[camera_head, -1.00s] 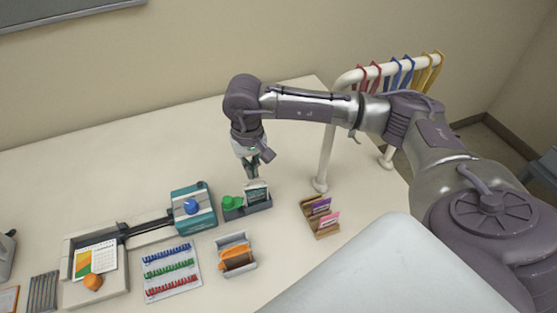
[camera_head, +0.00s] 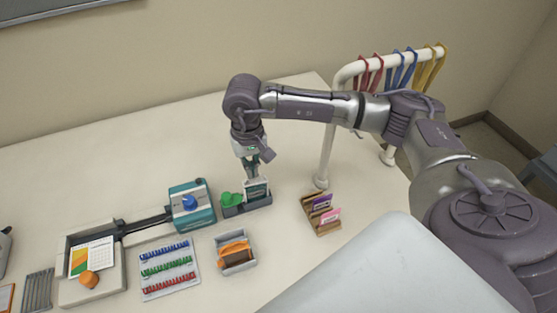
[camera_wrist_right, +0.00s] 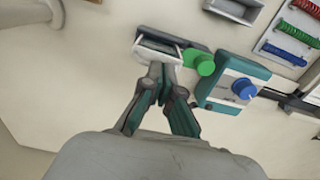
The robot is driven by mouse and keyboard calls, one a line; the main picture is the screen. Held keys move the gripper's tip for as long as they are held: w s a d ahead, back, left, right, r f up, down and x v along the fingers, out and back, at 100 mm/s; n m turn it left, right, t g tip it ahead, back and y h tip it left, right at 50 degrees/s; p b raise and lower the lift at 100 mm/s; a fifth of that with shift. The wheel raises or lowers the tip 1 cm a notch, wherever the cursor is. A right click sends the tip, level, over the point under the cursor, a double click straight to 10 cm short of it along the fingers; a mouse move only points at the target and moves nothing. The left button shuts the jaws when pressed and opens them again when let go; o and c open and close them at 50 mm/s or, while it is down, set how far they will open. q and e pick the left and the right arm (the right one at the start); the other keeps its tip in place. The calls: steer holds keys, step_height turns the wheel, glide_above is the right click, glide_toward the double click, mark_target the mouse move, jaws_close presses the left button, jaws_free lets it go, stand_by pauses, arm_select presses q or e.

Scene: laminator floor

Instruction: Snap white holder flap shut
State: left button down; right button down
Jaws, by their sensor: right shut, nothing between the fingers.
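The white holder (camera_head: 256,187) stands upright in a dark grey stand (camera_head: 246,208), beside a round green part (camera_head: 231,199). In the right wrist view, the white holder (camera_wrist_right: 158,49) sits in the stand next to the green knob-like part (camera_wrist_right: 200,62). My right gripper (camera_head: 253,176) points down at the holder's top from behind. Its fingertips (camera_wrist_right: 160,72) are together with nothing between them, at the holder's near edge. I cannot tell whether they touch it. The flap's exact position is too small to make out. My left gripper is in neither view.
A teal device with a blue knob (camera_head: 190,204) stands left of the stand. In front are a grey box with orange items (camera_head: 236,262) and a board of coloured coils (camera_head: 169,269). A brown card rack (camera_head: 322,218) and a white rail (camera_head: 325,150) stand to the right.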

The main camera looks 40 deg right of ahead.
steer(key=shift+f, duration=0.2)
steer(key=shift+r+p, duration=1.3)
steer(key=shift+r, duration=2.3)
